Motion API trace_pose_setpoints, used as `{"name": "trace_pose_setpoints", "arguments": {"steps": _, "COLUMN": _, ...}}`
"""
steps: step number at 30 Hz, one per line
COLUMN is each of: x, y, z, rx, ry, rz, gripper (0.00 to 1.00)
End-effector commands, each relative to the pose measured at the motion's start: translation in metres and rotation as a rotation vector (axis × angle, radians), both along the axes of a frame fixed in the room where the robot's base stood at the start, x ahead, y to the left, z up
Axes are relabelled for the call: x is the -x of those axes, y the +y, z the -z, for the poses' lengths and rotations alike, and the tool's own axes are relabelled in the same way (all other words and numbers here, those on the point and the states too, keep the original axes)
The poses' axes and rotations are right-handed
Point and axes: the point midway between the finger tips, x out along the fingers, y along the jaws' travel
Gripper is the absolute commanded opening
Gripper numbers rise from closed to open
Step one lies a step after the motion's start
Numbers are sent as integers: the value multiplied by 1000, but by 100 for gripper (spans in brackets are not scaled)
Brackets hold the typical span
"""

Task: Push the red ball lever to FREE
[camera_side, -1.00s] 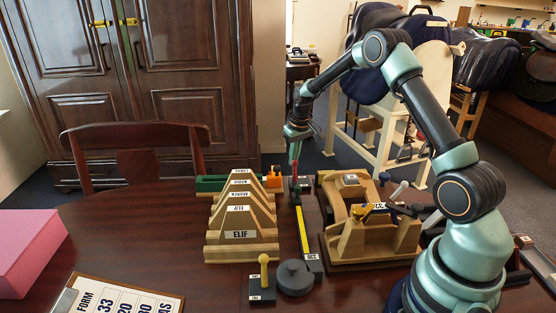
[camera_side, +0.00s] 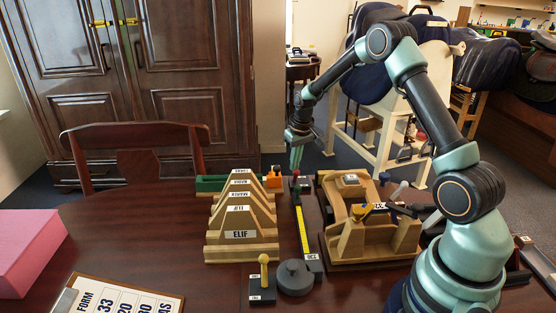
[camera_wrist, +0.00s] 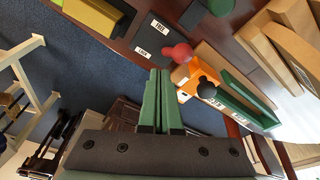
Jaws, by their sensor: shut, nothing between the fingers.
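In the side view the red lever (camera_side: 296,174) is small, at the far end of the dark strip, right under my gripper. My gripper (camera_wrist: 160,72) is shut and empty; its green fingertips are just beside the red ball in the wrist view. Whether they touch it I cannot tell. In the side view my gripper (camera_side: 296,168) points down at the lever.
An orange block with a black ball (camera_wrist: 207,88) and a green bar (camera_wrist: 245,100) lie close beside the lever. Wooden saddle forms (camera_side: 240,225) stand left of the strip, a wooden fixture (camera_side: 375,240) right. A yellow ball lever (camera_side: 263,270) stands in front.

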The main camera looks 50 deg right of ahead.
Motion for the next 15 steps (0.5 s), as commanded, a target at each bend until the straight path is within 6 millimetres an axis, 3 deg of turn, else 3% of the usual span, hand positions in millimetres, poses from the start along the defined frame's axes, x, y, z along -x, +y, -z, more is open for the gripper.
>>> {"name": "trace_pose_setpoints", "arguments": {"steps": 15, "x": -8, "y": -9, "z": -3, "rx": 2, "ry": 0, "rz": 0, "gripper": 0}}
